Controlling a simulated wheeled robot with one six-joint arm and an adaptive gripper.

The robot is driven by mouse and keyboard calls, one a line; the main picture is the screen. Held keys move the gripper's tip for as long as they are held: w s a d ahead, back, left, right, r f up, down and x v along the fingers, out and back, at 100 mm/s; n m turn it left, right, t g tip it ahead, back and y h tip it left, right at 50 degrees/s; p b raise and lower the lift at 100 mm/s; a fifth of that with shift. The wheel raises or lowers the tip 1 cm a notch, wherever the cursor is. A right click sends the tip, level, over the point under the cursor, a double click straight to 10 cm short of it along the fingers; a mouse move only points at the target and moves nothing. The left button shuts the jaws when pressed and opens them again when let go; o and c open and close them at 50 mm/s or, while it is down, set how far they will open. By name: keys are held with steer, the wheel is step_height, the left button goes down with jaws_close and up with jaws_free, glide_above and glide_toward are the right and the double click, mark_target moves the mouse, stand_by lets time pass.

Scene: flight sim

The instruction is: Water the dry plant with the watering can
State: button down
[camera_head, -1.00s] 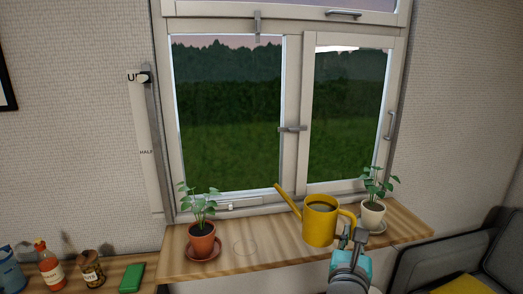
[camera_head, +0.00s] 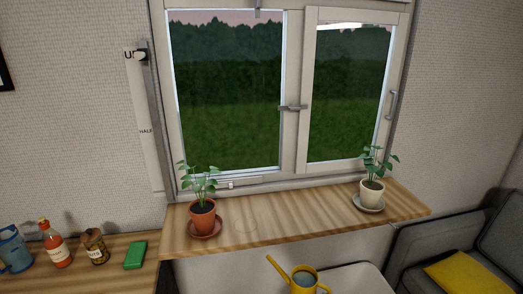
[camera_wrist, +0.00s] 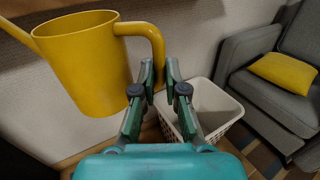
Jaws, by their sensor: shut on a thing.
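The yellow watering can (camera_head: 304,281) is low in the head view, in front of the sill, its spout pointing up and left. In the wrist view the can (camera_wrist: 88,68) hangs at the upper left, and my gripper (camera_wrist: 160,72) is shut on its handle. One leafy plant in a terracotta pot (camera_head: 202,220) stands on a saucer at the left of the sill. Another in a white pot (camera_head: 371,194) stands on a saucer at the right. Both plants have green leaves. I cannot tell surely which soil is dry. My gripper is out of the head view.
The wooden sill (camera_head: 290,220) is clear between the pots, with a faint ring mark near the left one. The shut window is behind it. A white basket (camera_wrist: 205,108) and grey sofa (camera_wrist: 272,95) are to the right.

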steer(key=shift+s+a+f, duration=0.1)
steer(key=shift+s+f, duration=0.05)
steer(key=shift+f, duration=0.35)
steer(key=shift+r, duration=0.1)
stand_by(1.4)
stand_by(2.7)
steer(key=shift+r, duration=2.9)
step_height(320, 180, down, 6)
